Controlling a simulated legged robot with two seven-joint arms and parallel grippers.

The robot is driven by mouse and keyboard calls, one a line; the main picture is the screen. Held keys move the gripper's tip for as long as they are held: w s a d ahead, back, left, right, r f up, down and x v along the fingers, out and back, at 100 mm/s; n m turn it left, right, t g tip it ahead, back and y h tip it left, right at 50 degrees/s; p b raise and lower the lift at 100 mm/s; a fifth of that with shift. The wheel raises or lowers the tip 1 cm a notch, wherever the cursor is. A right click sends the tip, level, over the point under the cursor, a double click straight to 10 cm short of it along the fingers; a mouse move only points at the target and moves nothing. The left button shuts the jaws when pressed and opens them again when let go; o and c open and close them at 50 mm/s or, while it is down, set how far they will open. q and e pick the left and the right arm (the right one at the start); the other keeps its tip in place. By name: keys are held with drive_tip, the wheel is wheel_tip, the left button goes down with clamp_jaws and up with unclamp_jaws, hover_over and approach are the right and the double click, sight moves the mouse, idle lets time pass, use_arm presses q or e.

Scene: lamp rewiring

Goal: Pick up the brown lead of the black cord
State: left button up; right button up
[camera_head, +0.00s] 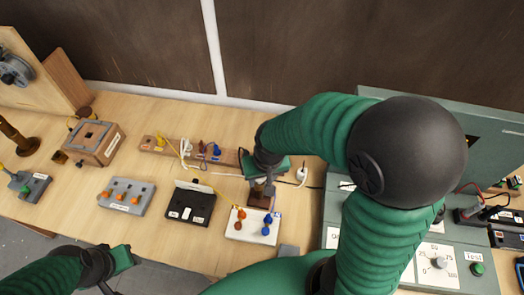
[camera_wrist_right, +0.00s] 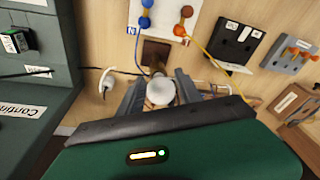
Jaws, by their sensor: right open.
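My right gripper (camera_head: 264,190) is open, pointing down over the table just behind the white terminal board (camera_head: 252,228). In the right wrist view its two fingers (camera_wrist_right: 159,80) stand apart on either side of a pale round thing (camera_wrist_right: 160,92). A brown block (camera_wrist_right: 155,53) lies just beyond the fingertips. The dark cord (camera_wrist_right: 122,71) runs from near that block to the left. I cannot make out its brown lead; the gripper and the pale round thing may hide it. My left gripper (camera_head: 118,262) is at the lower left, away from this; its jaw gap is unclear.
The white board carries orange (camera_head: 239,213) and blue (camera_head: 266,230) terminals. A black box (camera_head: 190,204) and a grey box with orange knobs (camera_head: 126,196) stand left of it. A wooden strip (camera_head: 160,145) lies behind. A green test console (camera_head: 455,240) is at the right.

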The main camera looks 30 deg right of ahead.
drive_tip(key=w+d+m+g, duration=0.1)
drive_tip(key=w+d+m, duration=0.4)
drive_tip(key=w+m, duration=0.25)
drive_tip(key=w+d+m+g, duration=0.1)
drive_tip(key=w+d+m, duration=0.3)
drive_tip(key=w+m, duration=0.35)
drive_tip(key=shift+n, duration=0.4)
drive_tip(key=f, duration=0.3)
drive_tip(key=f+p, duration=0.1)
drive_tip(key=f, duration=0.3)
drive_tip(key=f+p, duration=0.1)
drive_tip(key=f, duration=0.3)
drive_tip(key=shift+w, duration=0.25)
drive_tip(key=f+p, duration=0.2)
drive_tip(key=f, duration=0.3)
drive_tip(key=shift+w+d+f+p, duration=0.15)
drive_tip(key=shift+w+d+p, duration=0.15)
drive_tip(key=shift+d+p, duration=0.1)
drive_tip(key=shift+f, duration=0.15)
use_arm(q)
drive_tip(key=w+v, duration=0.1)
drive_tip(key=v, duration=0.6)
drive_tip(key=shift+w, duration=0.4)
use_arm(e)
clamp_jaws()
use_arm(q)
drive_tip(key=shift+r, duration=0.15)
